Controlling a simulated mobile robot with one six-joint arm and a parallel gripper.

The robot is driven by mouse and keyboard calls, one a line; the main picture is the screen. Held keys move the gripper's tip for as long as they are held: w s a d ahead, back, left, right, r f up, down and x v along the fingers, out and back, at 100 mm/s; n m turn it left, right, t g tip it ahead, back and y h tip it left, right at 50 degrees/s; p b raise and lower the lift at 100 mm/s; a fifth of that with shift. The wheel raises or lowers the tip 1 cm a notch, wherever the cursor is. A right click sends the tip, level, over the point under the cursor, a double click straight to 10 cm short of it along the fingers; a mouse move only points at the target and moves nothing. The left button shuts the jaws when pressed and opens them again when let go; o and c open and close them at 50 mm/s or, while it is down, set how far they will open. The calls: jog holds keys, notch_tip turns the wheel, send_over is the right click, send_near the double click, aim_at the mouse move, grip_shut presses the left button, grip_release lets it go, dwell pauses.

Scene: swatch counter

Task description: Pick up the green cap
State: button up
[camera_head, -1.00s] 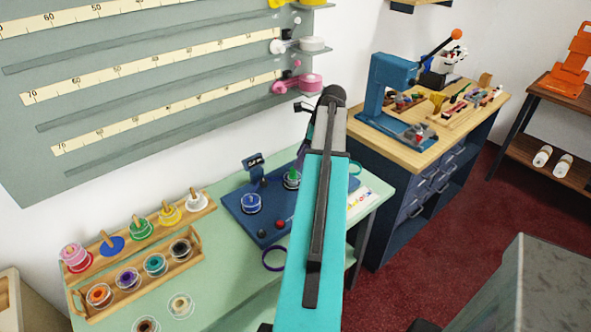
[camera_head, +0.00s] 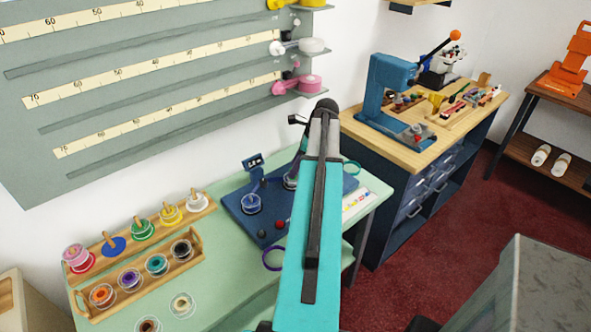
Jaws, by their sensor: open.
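My teal arm (camera_head: 312,230) reaches up across the middle of the head view, over the counter. Its far end shows a dark joint, and I cannot see the gripper fingers; they seem hidden behind the arm. I cannot make out a green cap clearly. A small round pot (camera_head: 290,183) on the blue device is partly hidden by the arm, and its top looks greyish. A green disc-like piece (camera_head: 141,230) sits on a peg of the wooden rack at left, but I cannot tell whether it is a cap.
The pale green counter (camera_head: 225,265) holds a blue device (camera_head: 240,212) with another pot (camera_head: 251,204), a wooden rack (camera_head: 150,283) of colored pots and a purple ring (camera_head: 273,259). A workbench (camera_head: 385,150) with a blue press stands behind at right. Counter front is partly clear.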

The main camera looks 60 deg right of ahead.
jog(key=shift+x, duration=1.2)
jog(key=shift+c, duration=0.3)
jog(key=c, duration=1)
